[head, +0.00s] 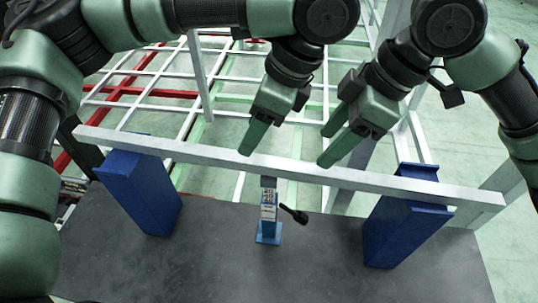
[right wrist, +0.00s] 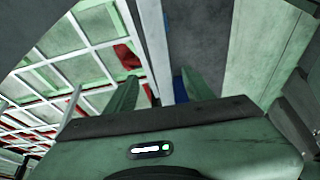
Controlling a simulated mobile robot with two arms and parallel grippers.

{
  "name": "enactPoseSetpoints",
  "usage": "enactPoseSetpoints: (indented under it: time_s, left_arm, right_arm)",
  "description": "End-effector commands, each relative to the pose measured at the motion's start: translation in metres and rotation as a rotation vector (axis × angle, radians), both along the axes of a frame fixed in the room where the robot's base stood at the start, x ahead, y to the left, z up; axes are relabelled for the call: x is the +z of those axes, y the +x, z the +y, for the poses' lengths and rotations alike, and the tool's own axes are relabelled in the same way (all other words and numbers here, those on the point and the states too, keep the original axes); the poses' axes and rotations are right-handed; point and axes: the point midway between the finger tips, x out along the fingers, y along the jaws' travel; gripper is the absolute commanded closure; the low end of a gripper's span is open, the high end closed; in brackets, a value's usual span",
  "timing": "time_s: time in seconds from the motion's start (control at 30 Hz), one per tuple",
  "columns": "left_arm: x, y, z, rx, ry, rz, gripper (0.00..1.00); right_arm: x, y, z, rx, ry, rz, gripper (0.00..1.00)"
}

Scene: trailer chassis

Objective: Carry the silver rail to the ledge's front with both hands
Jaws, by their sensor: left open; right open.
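The long silver rail (head: 210,152) lies across two blue stands, the left stand (head: 140,190) and the right stand (head: 405,225), with both ends overhanging. My left gripper (head: 250,140) is just behind the rail, left of its middle; its fingers overlap in the head view, and it holds nothing visible. My right gripper (head: 325,147) is open and empty, its fingertips close to the rail's back edge right of the middle. In the right wrist view a pale strip, seemingly the rail (right wrist: 154,45), runs between the open fingers. Contact with the rail cannot be told.
A dark grey surface (head: 220,265) carries the stands. A small blue clamp-like device (head: 268,215) with a black handle stands under the rail's middle. White and red frame bars (head: 160,93) lie behind over a pale green floor. The front of the grey surface is clear.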

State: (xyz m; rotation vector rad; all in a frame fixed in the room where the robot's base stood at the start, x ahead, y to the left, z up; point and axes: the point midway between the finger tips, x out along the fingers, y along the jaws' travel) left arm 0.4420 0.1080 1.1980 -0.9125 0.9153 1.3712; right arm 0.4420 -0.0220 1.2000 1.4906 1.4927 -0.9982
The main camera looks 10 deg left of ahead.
Motion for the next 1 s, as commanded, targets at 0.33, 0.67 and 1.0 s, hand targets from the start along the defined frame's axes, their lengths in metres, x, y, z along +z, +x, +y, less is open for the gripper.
enactPoseSetpoints:
  time_s: [0.33,0.67,1.0]
  left_arm:
    - [-0.019,0.0,0.008,0.002,-0.002,0.004,0.47]
    - [-0.061,0.0,0.026,0.003,-0.001,0.001,0.47]
    - [-0.072,0.0,0.03,0.0,-0.002,0.0,0.47]
  right_arm:
    - [-0.019,0.0,0.008,0.001,0.0,0.004,0.47]
    - [-0.062,0.0,0.026,0.0,0.0,0.002,0.47]
    - [-0.073,0.0,0.03,-0.001,0.001,0.001,0.47]
